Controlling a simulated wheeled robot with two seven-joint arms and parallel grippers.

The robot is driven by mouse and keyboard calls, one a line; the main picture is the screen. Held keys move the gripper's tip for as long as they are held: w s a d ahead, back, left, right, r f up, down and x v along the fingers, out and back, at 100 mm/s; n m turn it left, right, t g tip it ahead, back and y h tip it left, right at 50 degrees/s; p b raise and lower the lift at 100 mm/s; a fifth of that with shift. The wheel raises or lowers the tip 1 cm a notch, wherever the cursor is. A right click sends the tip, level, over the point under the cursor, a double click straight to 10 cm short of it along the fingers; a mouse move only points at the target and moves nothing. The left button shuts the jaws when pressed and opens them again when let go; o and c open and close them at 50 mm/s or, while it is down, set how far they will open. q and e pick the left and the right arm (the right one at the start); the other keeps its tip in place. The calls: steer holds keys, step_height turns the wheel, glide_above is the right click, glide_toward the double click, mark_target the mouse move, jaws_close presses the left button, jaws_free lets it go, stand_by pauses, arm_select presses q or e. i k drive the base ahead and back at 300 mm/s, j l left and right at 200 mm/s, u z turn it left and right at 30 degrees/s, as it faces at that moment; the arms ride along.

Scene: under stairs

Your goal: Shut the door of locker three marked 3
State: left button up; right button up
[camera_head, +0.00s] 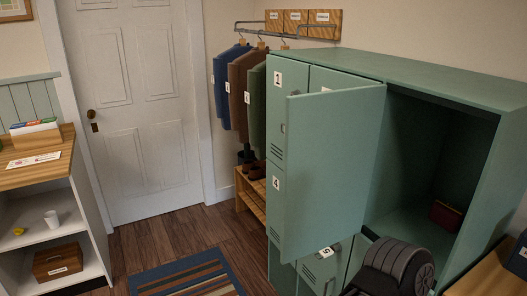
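A green locker block (440,72) stands at the right. Its upper right compartment (425,150) is open, with a dark red item (446,215) inside at the lower right. The open locker door (335,165) is swung out wide to the left and covers much of the middle column. Its visible face carries no number, and no label 3 shows, but its place in the top row beyond 1 fits locker three. Plates marked 1 (277,79), 4 (276,183) and 5 (326,252) show on shut doors. Neither gripper is in view.
A dark ribbed round object (400,265) sits low before the lockers, below the open compartment. A wooden surface (490,275) is at the lower right. A striped rug (190,277) lies on the floor. Coats (240,90) hang behind, and white shelves (40,215) stand left.

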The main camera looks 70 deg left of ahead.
mark_target(332, 137)
steer(key=j+u, duration=0.25)
steer(key=j, duration=0.55)
steer(key=i+j+u, duration=0.1)
steer(key=j+u, duration=0.15)
steer(key=j, duration=0.5)
steer(key=i+j+z, duration=0.2)
steer(key=j+z, duration=0.2)
steer(key=j, duration=0.55)
steer(key=j+z, duration=0.4)
steer(key=j, duration=0.55)
